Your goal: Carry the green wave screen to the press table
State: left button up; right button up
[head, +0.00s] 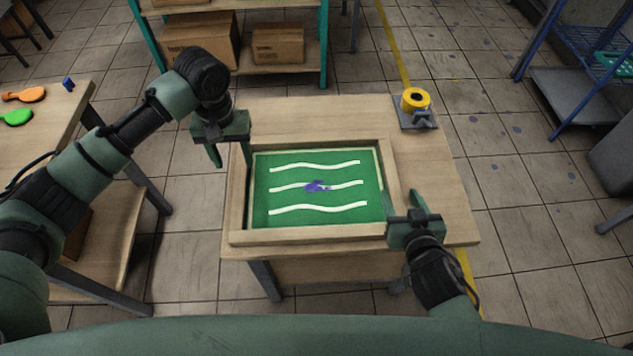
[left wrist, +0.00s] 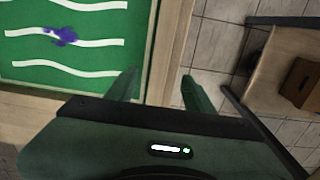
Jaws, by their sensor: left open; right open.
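The green wave screen (head: 315,215) lies flat on a wooden table (head: 300,110), with a wooden frame, green mesh, three white wavy stripes and a purple smear. It also shows in the left wrist view (left wrist: 60,75). My left gripper (head: 231,154) is open at the frame's left rail. In the left wrist view its fingers (left wrist: 160,90) point to either side of that rail, with no clear grip on it. My right gripper (head: 408,208) is open at the frame's right rail, near the front corner. Whether its fingers touch the rail cannot be told.
A yellow tape roll (head: 415,99) on a grey holder stands at the table's back right. A side table (head: 50,120) at the left holds an orange and a green paddle-shaped item. A shelf with cardboard boxes (head: 200,40) stands behind.

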aim_at(240, 178)
pick_arm(q)
notch_tip(240, 178, down, 8)
jog(key=shift+r, duration=0.25)
pick_arm(e)
jog(key=x, duration=0.7)
jog(key=shift+w+f, duration=0.1)
jog(key=shift+w, duration=0.25)
pick_arm(q)
grip_shut()
pick_arm(e)
grip_shut()
pick_arm(q)
jog(key=shift+w+r, duration=0.1)
